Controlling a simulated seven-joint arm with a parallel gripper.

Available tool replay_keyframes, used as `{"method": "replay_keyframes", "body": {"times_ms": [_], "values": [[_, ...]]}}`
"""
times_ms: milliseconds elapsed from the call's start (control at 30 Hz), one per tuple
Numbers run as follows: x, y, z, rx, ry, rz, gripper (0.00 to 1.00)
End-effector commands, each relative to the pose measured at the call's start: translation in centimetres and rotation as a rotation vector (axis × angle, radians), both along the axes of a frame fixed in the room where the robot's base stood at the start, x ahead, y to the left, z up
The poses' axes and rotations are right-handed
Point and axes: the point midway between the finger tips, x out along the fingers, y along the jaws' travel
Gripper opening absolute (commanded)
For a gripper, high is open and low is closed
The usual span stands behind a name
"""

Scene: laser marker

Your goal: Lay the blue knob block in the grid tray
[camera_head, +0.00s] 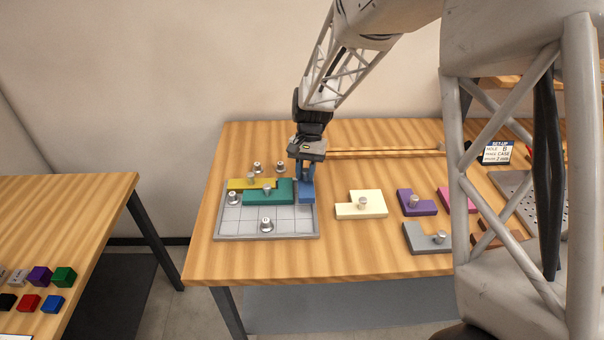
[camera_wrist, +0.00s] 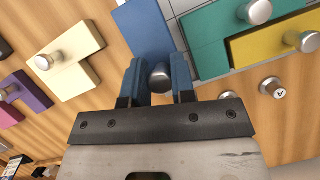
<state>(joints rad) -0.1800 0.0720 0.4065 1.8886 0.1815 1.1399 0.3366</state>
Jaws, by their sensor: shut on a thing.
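The blue knob block (camera_head: 307,198) is at the right edge of the grid tray (camera_head: 230,230), beside the green block (camera_head: 275,197). In the wrist view the blue block (camera_wrist: 138,27) has its metal knob (camera_wrist: 160,77) between the blue fingers of my gripper (camera_wrist: 157,80). My gripper (camera_head: 307,175) is shut on that knob, pointing down. The green block and a yellow block (camera_head: 238,184) lie at the back of the tray. The tray's front cells are bare apart from a metal peg (camera_head: 266,225). I cannot tell whether the blue block touches the tray floor.
To the right lie a cream block (camera_head: 350,208), a purple block (camera_head: 425,206), a grey block (camera_head: 418,240) and a pink block (camera_head: 455,198). Metal pegs (camera_head: 257,168) stand behind the tray. A wooden rail (camera_head: 385,152) runs along the back. The table's front strip is clear.

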Motion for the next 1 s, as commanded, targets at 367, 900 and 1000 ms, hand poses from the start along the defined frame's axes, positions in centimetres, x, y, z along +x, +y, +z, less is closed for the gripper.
{"method": "replay_keyframes", "body": {"times_ms": [367, 900, 1000], "values": [[3.5, 0.8, -0.3, 0.000, -0.001, 0.000, 0.00], [3.6, 0.8, -1.3, -0.001, 0.001, 0.000, 0.00], [3.6, 0.8, -2.4, -0.001, 0.001, 0.000, 0.00]]}}
